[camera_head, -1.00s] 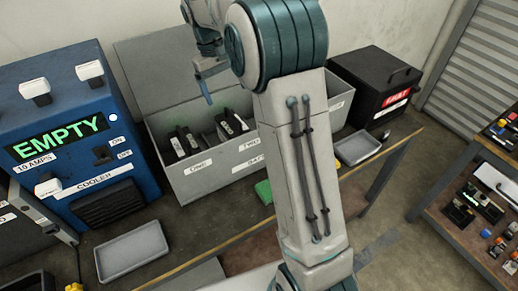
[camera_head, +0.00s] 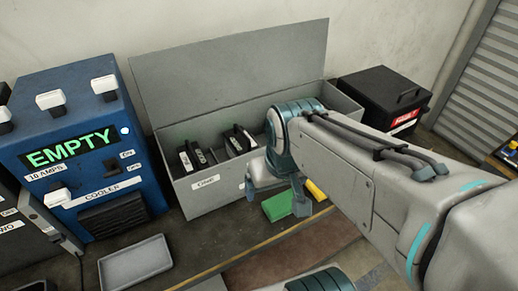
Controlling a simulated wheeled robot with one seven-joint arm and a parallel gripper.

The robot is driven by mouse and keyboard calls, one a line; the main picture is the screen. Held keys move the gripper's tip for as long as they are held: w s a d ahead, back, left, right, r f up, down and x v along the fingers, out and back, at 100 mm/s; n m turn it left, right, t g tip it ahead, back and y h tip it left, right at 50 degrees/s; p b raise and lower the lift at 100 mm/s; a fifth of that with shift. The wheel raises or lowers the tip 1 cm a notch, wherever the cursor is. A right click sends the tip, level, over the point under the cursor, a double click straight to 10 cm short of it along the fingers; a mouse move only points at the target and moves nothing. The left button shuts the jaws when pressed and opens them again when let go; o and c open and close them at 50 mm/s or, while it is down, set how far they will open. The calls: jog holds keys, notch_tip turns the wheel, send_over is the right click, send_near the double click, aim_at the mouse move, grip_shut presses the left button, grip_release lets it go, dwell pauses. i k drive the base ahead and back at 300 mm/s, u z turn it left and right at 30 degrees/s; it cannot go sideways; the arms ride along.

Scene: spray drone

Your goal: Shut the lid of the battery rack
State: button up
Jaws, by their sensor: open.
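The battery rack is a long grey box (camera_head: 208,198) on the bench in the head view. Its grey lid (camera_head: 235,68) stands up and open along the back edge, leaning near the wall. Several dark batteries with white labels (camera_head: 195,155) stand in the left part of the rack. My gripper (camera_head: 299,203) is low in front of the rack's right half, by a green block, and below the lid. It is open and appears empty; my arm partly hides it and the rack's right end.
A blue cooler unit reading EMPTY (camera_head: 75,148) stands left of the rack. A grey tray (camera_head: 134,262) lies in front of it. A black box (camera_head: 384,96) stands to the right. A green block (camera_head: 278,207) and a yellow item (camera_head: 315,190) lie at the rack's front.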

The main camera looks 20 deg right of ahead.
aim_at(175, 85)
jog(key=k, duration=1)
jog(key=z, duration=1.6)
jog(key=i, duration=1.2)
jog(key=u, duration=2.05)
jog(key=i, duration=0.5)
jog(key=z, duration=0.05)
